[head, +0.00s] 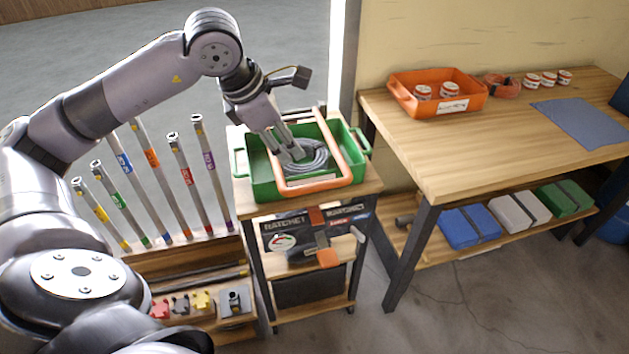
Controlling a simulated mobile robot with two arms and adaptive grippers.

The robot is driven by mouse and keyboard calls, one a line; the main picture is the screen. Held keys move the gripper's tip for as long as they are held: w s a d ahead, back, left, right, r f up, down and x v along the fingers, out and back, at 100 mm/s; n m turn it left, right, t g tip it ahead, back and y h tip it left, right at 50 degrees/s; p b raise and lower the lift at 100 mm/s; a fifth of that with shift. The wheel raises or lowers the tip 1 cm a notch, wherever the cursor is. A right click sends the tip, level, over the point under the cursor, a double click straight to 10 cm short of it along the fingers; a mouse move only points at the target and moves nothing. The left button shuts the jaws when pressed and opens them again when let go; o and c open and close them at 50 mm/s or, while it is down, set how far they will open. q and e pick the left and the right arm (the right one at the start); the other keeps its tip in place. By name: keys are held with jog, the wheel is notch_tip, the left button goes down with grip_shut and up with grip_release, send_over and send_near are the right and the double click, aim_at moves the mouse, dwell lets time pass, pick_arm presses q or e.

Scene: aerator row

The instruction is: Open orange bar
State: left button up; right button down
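The orange bar (312,187) is a rounded bail that spans the near side of a green crate (265,180) and runs up along its right side. The crate stands on a small wooden cart. A grey coiled cable (312,160) lies inside it. My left gripper (287,150) points down into the crate from the upper left, over the coil's left part. Its two fingers look apart, with nothing clearly between them. I cannot tell whether they touch the coil. The gripper is apart from the near stretch of the bar. My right gripper is not in view.
A rack of upright labelled tubes (187,175) stands left of the cart. The cart's lower shelf holds a ratchet box (290,228).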

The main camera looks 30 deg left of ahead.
aim_at(317, 184)
pick_arm(q)
jog(key=p+x, duration=0.3)
jog(key=x, duration=1.3)
jog(key=shift+w+a, duration=0.1)
jog(key=shift+a, duration=0.05)
jog(key=shift+w+f, duration=0.2)
jog(key=shift+f, duration=0.4)
jog(key=shift+c, duration=0.4)
jog(key=shift+c, duration=0.8)
grip_shut()
